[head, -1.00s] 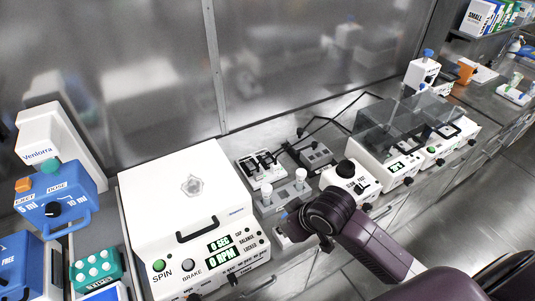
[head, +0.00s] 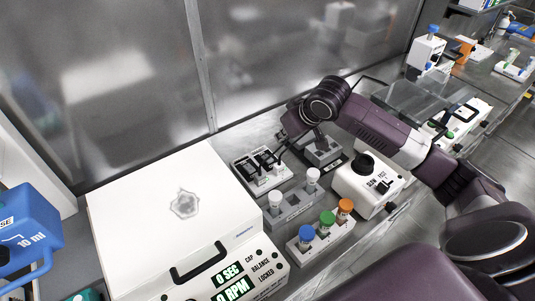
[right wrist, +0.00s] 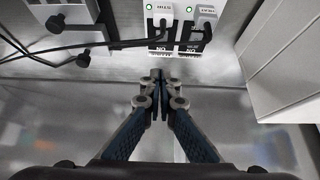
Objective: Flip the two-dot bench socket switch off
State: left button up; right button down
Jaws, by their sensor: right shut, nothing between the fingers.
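The white bench socket unit (head: 262,178) stands behind the grey tube holder, with black plugs and cables in it. In the right wrist view two socket plates show, one near the middle (right wrist: 158,10) and one to its right (right wrist: 206,14), each with a green light. Black plugs cover part of both, and dark switches with white lettering lie below. I cannot make out the dot marks. My right gripper (head: 281,139) is shut and empty, its tips (right wrist: 160,75) just short of the middle socket's switch area, apparently apart from it. My left gripper is not in view.
A large white centrifuge (head: 170,215) stands left of the sockets. A grey holder with clear tubes (head: 291,208) and a rack with coloured caps (head: 322,240) stand in front. A white mixer (head: 367,184) is to the right. Black cables (right wrist: 75,48) run beside the gripper.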

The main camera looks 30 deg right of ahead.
jog(key=p, duration=0.2)
send_over(267, 158)
jog(key=s, duration=0.2)
jog(key=f, duration=0.7)
jog(key=shift+w+d+f, duration=0.15)
jog(key=shift+d+f, duration=0.05)
jog(key=shift+f, duration=0.2)
notch_tip(267, 158, down, 3)
jog(key=shift+f+p, duration=0.2)
jog(key=shift+p, duration=0.1)
jog(key=shift+s+d+f, duration=0.1)
jog(key=shift+s+f, duration=0.2)
jog(key=shift+f, duration=0.25)
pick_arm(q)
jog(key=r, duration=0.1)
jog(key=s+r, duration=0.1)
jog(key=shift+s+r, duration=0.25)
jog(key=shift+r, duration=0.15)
